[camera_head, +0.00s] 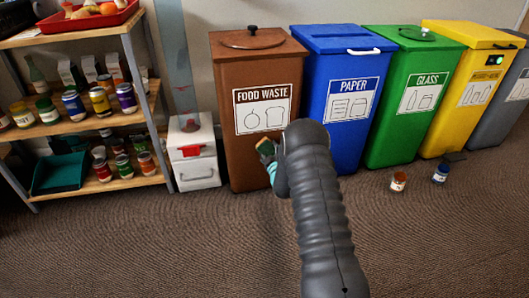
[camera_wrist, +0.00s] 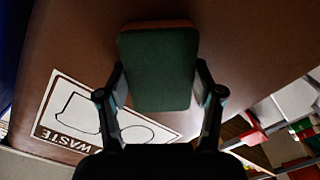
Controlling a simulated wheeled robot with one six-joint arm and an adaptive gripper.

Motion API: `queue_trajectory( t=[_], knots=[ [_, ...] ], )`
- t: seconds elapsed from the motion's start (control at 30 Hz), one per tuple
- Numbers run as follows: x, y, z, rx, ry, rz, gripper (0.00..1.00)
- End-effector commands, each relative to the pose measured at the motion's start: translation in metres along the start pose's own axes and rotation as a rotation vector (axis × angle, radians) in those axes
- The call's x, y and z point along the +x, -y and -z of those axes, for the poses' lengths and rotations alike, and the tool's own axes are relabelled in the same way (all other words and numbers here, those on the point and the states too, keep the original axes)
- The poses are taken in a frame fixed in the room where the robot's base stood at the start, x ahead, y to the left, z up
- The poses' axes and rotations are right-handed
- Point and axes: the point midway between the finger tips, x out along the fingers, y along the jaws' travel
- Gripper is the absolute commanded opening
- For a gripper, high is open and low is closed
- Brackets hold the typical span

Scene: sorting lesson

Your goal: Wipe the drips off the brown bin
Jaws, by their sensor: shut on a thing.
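The brown food waste bin (camera_head: 265,75) stands by the wall, with a dark round handle on its lid and a white "FOOD WASTE" label (camera_head: 267,109) on its front. My gripper (camera_head: 270,163) is in front of the bin's front face, below the label. It is shut on a sponge (camera_head: 265,148) with a dark green side, which fills the middle of the wrist view (camera_wrist: 158,70). In that view the brown face (camera_wrist: 70,40) lies behind the sponge and the label shows upside down. I cannot tell if the sponge touches the bin. No drips can be made out; my arm and sponge hide part of the front.
Blue paper (camera_head: 332,100), green glass (camera_head: 405,110) and yellow (camera_head: 462,100) bins stand to the right. Two small jars (camera_head: 398,182) (camera_head: 440,174) are on the floor. A white box (camera_head: 194,155) and a stocked shelf (camera_head: 70,128) stand left. The front carpet is clear.

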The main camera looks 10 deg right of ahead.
Motion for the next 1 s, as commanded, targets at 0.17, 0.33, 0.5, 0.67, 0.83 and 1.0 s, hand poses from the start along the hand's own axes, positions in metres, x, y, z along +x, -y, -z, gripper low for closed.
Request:
queue_trajectory(
  t=[0.17, 0.33, 0.5, 0.67, 0.83, 1.0],
  knots=[
    [-0.001, 0.001, 0.003, 0.0, -0.002, -0.001, 0.38],
    [0.0, 0.01, 0.011, 0.0, -0.004, 0.002, 0.38],
    [0.001, 0.021, 0.021, -0.001, -0.006, 0.004, 0.38],
    [0.002, 0.028, 0.029, -0.001, -0.008, 0.005, 0.38],
    [0.002, 0.032, 0.034, -0.002, -0.011, 0.007, 0.38],
    [0.002, 0.04, 0.042, -0.002, -0.012, 0.007, 0.38]
  ],
)
